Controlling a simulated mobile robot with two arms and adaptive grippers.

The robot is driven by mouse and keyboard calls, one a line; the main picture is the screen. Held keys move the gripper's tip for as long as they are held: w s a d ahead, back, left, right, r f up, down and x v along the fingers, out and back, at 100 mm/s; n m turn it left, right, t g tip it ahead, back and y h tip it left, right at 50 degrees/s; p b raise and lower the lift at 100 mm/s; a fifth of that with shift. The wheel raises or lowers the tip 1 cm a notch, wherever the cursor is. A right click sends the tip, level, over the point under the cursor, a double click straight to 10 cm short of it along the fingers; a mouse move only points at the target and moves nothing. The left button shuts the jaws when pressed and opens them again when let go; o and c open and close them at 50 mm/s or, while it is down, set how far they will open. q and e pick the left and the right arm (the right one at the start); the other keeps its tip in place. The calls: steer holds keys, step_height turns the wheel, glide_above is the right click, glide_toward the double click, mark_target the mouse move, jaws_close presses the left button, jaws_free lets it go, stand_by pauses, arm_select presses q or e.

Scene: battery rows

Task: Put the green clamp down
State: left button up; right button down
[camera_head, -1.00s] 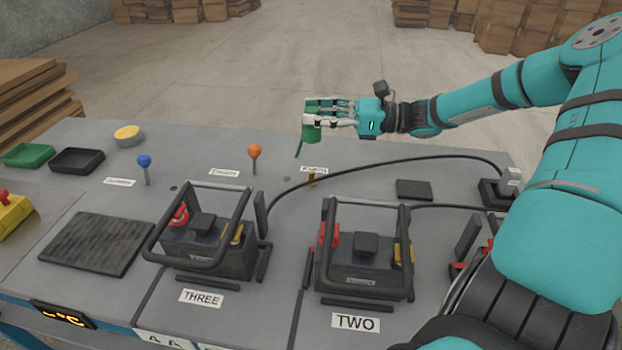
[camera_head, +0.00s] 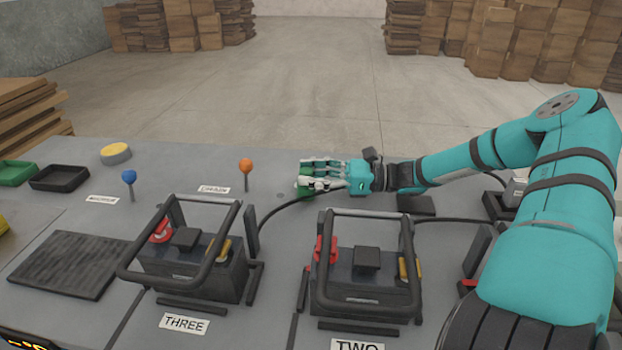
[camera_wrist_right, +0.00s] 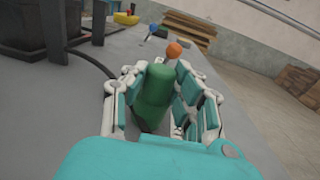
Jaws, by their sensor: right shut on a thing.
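My right gripper (camera_head: 322,178) is low over the far part of the grey bench (camera_head: 220,170), behind battery TWO. It is shut on the green clamp (camera_head: 304,190), which shows as a small green patch by the fingers in the head view. In the right wrist view the green clamp (camera_wrist_right: 153,92) sits between the two rows of fingers. Its lower end is hidden, so I cannot tell whether it touches the bench. My left gripper is not in view.
Battery THREE (camera_head: 192,265) and battery TWO (camera_head: 365,270) stand in front, with carry frames. A black cable (camera_head: 285,210) runs close to the gripper. An orange-topped post (camera_head: 246,168) and a blue-topped post (camera_head: 129,178) stand left. A black tray (camera_head: 60,178) is farther left.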

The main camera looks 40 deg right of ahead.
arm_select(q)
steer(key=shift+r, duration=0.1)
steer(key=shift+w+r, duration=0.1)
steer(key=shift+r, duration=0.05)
arm_select(e)
steer(key=shift+f, duration=0.1)
steer(key=c, duration=1)
jaws_free()
steer(key=shift+c, duration=0.2)
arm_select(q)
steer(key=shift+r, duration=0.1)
